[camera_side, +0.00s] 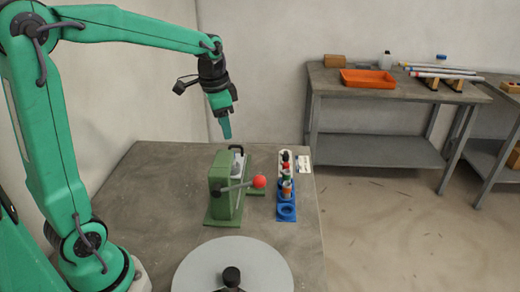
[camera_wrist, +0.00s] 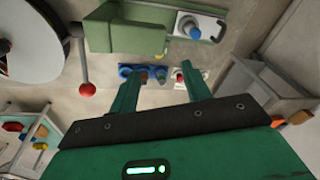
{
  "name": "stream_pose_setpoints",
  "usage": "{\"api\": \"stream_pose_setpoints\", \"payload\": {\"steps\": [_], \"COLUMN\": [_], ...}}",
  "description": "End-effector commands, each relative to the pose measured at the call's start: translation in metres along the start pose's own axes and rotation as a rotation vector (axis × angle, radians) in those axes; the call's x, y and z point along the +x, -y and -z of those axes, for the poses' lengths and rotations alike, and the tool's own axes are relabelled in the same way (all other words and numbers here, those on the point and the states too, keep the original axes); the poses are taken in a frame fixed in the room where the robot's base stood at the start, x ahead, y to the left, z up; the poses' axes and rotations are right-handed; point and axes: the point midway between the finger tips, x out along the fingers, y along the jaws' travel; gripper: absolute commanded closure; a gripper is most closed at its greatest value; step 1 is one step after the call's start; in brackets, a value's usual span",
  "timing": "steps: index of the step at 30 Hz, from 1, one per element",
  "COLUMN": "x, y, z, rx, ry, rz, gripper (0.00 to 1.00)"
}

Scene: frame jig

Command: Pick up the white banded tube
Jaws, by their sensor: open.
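My gripper (camera_side: 226,130) hangs pointing down above the far part of the near table, behind the green clamp device. In the wrist view its two green fingers (camera_wrist: 160,78) are spread apart with nothing held between them. A narrow rack (camera_side: 286,210) on the near table holds several small coloured pieces, beside and below my gripper. I cannot tell whether a white banded tube is among them.
The green clamp device (camera_side: 226,188) with a red-knobbed lever (camera_side: 259,182) stands left of the rack. A grey round disc (camera_side: 232,268) is at the front. An orange tray (camera_side: 368,79) and a wooden block (camera_side: 334,61) sit on the back bench. The near table's left side is clear.

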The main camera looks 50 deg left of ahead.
Motion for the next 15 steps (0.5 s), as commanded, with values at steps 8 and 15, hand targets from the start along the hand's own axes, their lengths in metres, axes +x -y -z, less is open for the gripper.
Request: {"api": "stream_pose_setpoints", "payload": {"steps": [8,15], "x": [0.047,0.085], "y": [0.047,0.079], "z": [0.016,0.020], "rx": [0.107,0.187], "ry": [0.073,0.115], "rz": [-0.053,-0.098], "gripper": [0.52,0.52]}}
